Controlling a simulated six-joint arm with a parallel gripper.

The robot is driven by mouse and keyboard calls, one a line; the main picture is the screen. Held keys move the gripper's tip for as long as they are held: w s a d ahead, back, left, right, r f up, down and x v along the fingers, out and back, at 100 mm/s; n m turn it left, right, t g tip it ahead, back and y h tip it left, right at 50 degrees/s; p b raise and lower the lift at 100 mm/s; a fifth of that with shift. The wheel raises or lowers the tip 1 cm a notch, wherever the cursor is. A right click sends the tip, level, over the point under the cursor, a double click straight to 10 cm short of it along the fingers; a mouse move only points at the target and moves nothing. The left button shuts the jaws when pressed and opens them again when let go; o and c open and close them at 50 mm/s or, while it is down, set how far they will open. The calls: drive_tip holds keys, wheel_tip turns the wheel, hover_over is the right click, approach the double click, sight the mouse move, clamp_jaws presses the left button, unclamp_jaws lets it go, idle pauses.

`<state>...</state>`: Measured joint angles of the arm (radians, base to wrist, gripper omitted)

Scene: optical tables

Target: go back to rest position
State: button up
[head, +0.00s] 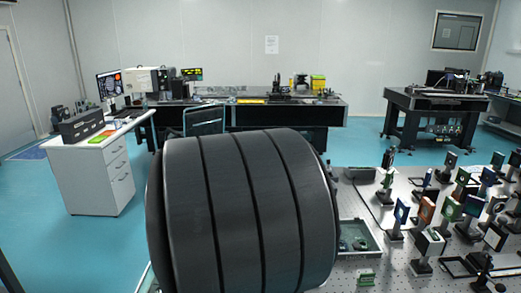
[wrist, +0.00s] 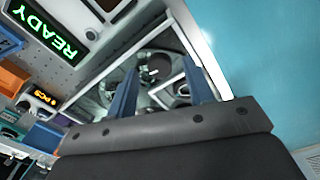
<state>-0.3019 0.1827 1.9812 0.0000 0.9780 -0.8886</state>
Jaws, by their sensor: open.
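My gripper (wrist: 159,66) shows in the wrist view, with two blue fingers spread apart and nothing between them. Beyond the fingers is a pale-rimmed tray (wrist: 172,22) with dark round parts inside. I cannot tell how far the fingers are above it. The gripper is out of sight in the head view, where my own dark, ribbed arm link fills the lower middle and hides part of the optical table (head: 378,275).
Many mounted optics, one a blue-framed mount (head: 401,214), crowd the table's right side. A small tray (head: 372,238) lies beside my arm link. A white desk (head: 95,165) stands left. In the wrist view, a device with a green READY display (wrist: 48,30) is at upper left.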

drive_tip(key=shift+f, duration=0.6)
drive_tip(key=shift+r, duration=0.1)
wheel_tip(320, 180, up, 17)
wheel_tip(320, 180, down, 17)
drive_tip(key=shift+f, duration=0.15)
drive_tip(key=m, duration=0.3)
drive_tip(key=shift+m, duration=0.4)
drive_tip(key=m, duration=0.4)
drive_tip(key=shift+m, duration=0.4)
drive_tip(key=m, duration=0.4)
drive_tip(key=shift+m, duration=2.4)
